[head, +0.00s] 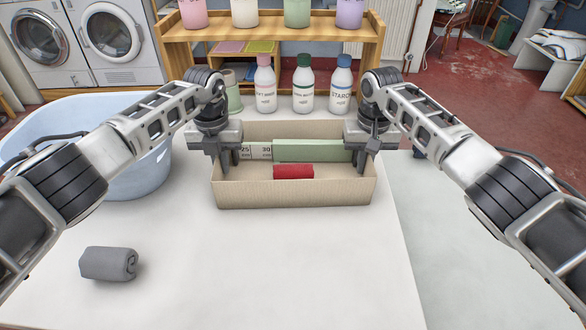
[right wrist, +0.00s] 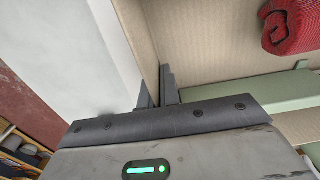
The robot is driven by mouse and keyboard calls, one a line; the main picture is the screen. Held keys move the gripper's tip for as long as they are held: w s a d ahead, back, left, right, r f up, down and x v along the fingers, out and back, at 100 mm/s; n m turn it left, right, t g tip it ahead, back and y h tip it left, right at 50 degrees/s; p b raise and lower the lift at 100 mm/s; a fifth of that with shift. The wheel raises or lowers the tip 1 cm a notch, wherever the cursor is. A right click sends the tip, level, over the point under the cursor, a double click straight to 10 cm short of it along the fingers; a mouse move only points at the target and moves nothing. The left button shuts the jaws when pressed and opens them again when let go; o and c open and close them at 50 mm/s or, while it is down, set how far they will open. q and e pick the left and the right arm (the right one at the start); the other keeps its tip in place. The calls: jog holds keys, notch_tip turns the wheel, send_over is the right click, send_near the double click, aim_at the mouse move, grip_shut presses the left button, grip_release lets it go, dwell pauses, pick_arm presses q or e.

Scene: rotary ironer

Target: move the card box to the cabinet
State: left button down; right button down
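The card box (head: 295,195) is an open cardboard tray on the white table, also seen in the right wrist view (right wrist: 210,45). It holds a long green block (head: 312,151), a red roll (head: 293,172) and pale cards marked with numbers (head: 257,151). My left gripper (head: 222,165) is at the box's left wall and looks shut on it, though its fingertips are partly hidden. My right gripper (head: 360,158) is at the right wall; in the right wrist view its fingers (right wrist: 158,92) close around the wall's edge. I cannot tell which furniture is the cabinet.
A wooden shelf unit (head: 270,34) with coloured containers stands behind the table. Several bottles (head: 304,84) stand just behind the box. A pale blue tub (head: 140,170) is at left, and a grey roll (head: 108,263) lies front left. The table (head: 270,270) in front is clear.

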pick_arm(q)
jog(key=shift+r, duration=0.1)
pick_arm(e)
jog(key=shift+r, duration=0.1)
